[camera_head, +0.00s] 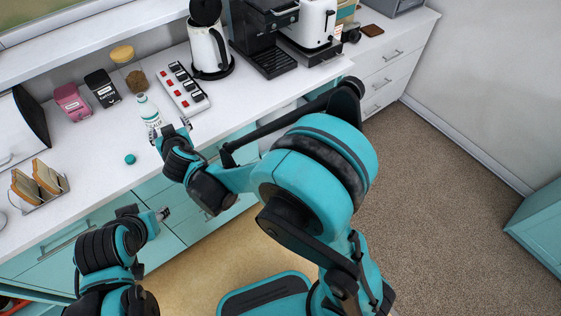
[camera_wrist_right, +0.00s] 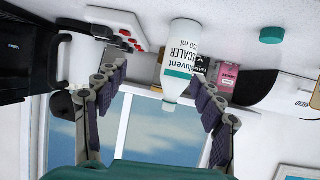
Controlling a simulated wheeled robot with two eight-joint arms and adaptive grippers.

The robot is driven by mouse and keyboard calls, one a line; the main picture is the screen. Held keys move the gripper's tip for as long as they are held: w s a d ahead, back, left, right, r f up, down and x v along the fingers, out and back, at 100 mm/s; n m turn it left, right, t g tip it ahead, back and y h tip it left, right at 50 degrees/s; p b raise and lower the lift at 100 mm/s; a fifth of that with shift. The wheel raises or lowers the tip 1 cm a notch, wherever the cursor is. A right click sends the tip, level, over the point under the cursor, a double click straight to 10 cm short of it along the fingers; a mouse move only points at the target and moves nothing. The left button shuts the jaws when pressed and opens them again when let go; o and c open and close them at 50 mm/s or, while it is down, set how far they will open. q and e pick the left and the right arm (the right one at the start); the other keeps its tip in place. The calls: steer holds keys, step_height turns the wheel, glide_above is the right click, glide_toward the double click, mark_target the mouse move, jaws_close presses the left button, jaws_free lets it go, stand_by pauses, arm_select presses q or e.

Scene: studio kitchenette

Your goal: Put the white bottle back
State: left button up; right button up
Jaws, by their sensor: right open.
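The white bottle (camera_head: 150,112) with a teal-and-white label stands upright on the white counter. It also shows in the right wrist view (camera_wrist_right: 181,50), where the scene appears upside down. My right gripper (camera_head: 170,134) is at the counter's front side, just in front of the bottle. Its fingers (camera_wrist_right: 160,112) are spread wide, with the bottle in the gap between them in the picture; no finger visibly touches it. My left gripper (camera_head: 162,214) is low in front of the teal cabinets, empty and away from the bottle; its jaw gap is too small to judge.
A small teal round piece (camera_head: 130,159) lies on the counter. A kettle (camera_head: 209,48) stands farther right. A toast rack (camera_head: 40,186) is at left.

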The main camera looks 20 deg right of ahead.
steer(key=s+d+r+m+g+h, duration=0.15)
steer(key=s+d, duration=0.35)
steer(key=d, duration=0.5)
steer(key=s+d+r+g+h, duration=0.1)
steer(key=s+d+r, duration=0.3)
steer(key=d, duration=0.6)
steer(key=s+d+f+g, duration=0.1)
steer(key=s+d, duration=0.3)
steer(key=s, duration=0.5)
steer(key=s+d+f+g, duration=0.2)
steer(key=s+d+f, duration=0.1)
steer(key=s, duration=0.6)
steer(key=shift+d+f, duration=0.2)
steer(key=shift+d, duration=0.45)
